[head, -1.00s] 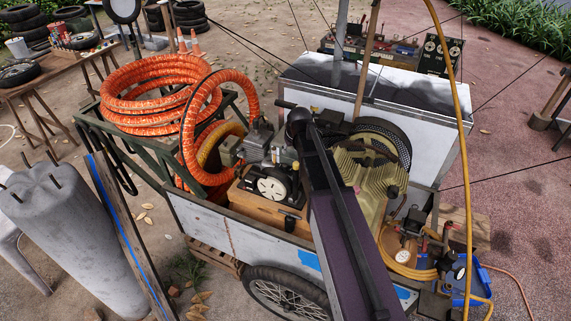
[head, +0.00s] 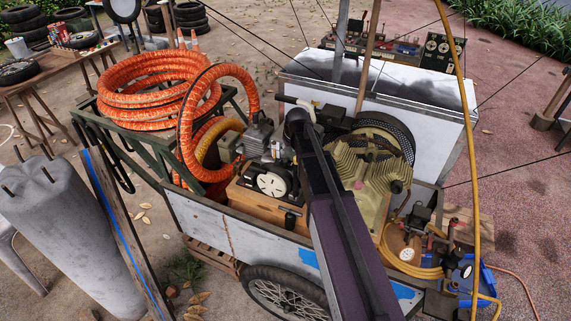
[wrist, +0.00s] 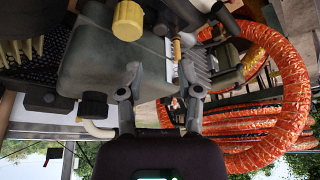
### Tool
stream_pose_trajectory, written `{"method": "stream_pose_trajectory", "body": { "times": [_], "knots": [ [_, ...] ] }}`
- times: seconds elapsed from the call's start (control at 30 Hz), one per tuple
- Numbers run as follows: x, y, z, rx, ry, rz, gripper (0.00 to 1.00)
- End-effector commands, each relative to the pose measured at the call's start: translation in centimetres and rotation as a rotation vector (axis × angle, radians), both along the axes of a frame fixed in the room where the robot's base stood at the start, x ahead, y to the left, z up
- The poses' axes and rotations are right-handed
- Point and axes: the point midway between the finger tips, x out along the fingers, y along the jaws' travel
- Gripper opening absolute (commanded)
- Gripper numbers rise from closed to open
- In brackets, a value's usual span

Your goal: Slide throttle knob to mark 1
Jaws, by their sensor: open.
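In the wrist view my gripper (wrist: 158,92) is open, its two dark fingers spread with nothing held between them. Beyond it is a dark grey tank (wrist: 98,65) with a yellow cap (wrist: 128,20); the left finger overlaps the tank in the picture. I cannot tell whether they touch. Pale metal fins (wrist: 195,65) show beyond the right finger. In the head view my arm hides the gripper over the engine on the cart (head: 225,222). I cannot pick out the throttle knob or mark 1 with certainty in either view.
A coiled orange hose (head: 150,90) lies on the rack at left and also shows in the wrist view (wrist: 275,75). A finned compressor (head: 368,180) stands right of my arm. A black unit with a white dial (head: 272,184) and a yellow upright pipe (head: 465,130) are nearby.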

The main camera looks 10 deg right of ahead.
Motion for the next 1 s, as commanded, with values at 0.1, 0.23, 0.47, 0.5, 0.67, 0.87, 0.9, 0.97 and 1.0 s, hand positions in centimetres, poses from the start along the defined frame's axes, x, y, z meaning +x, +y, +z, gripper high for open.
{"method": "stream_pose_trajectory", "body": {
  "times": [0.1, 0.23, 0.47, 0.5, 0.67, 0.87, 0.9, 0.97, 1.0],
  "knots": [
    [0.5, 0.1, -1.4, 0.0, 0.0, 0.0, 0.46],
    [0.9, 0.1, -2.3, 0.0, 0.0, 0.0, 0.46],
    [1.6, 0.2, -4.1, 0.0, 0.0, 0.0, 0.46],
    [1.7, 0.2, -4.4, 0.0, 0.0, 0.0, 0.46],
    [2.2, 0.3, -5.6, 0.0, 0.0, -0.001, 0.46],
    [2.8, 0.4, -7.0, -0.001, 0.0, -0.001, 0.46],
    [2.9, 0.4, -7.2, -0.001, 0.0, -0.001, 0.46],
    [3.0, 0.4, -7.5, -0.001, 0.0, -0.001, 0.46],
    [3.1, 0.4, -7.6, -0.001, 0.0, -0.001, 0.46]
  ]
}}
